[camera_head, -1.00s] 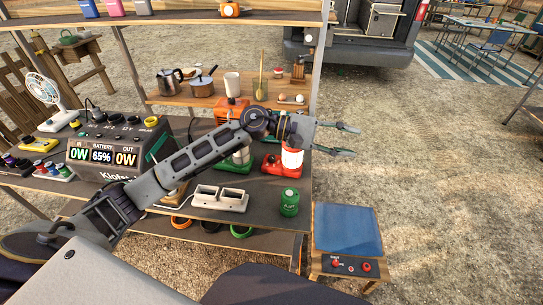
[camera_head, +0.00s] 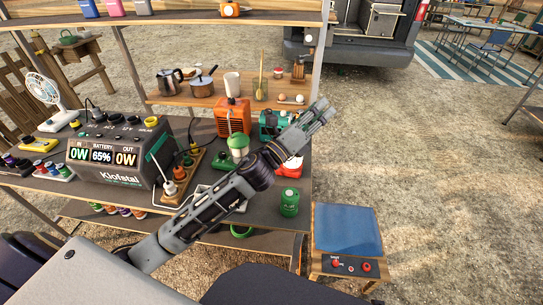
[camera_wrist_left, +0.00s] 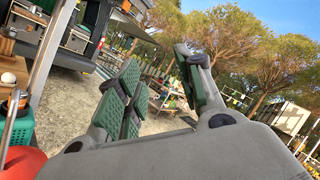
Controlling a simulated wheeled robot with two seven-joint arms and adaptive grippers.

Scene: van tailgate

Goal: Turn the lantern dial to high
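A green lantern (camera_head: 239,147) with a pale globe stands on the bench beside my left forearm. A red lantern (camera_head: 289,168) is mostly hidden behind my left wrist; only part of its red base shows. A red shape also shows at the lower left of the left wrist view (camera_wrist_left: 20,162). I cannot make out a dial on either lantern. My left gripper (camera_head: 324,108) is raised past the bench's right edge, beyond the red lantern. Its fingers (camera_wrist_left: 160,88) are apart with nothing between them. My right gripper is not in view.
A power station (camera_head: 118,150) reading 65% sits at the left. An orange heater (camera_head: 232,117) and a teal box (camera_head: 276,124) stand behind the lanterns. A green can (camera_head: 289,202) stands at the bench's front right. A blue-topped stand (camera_head: 346,232) is right of the bench.

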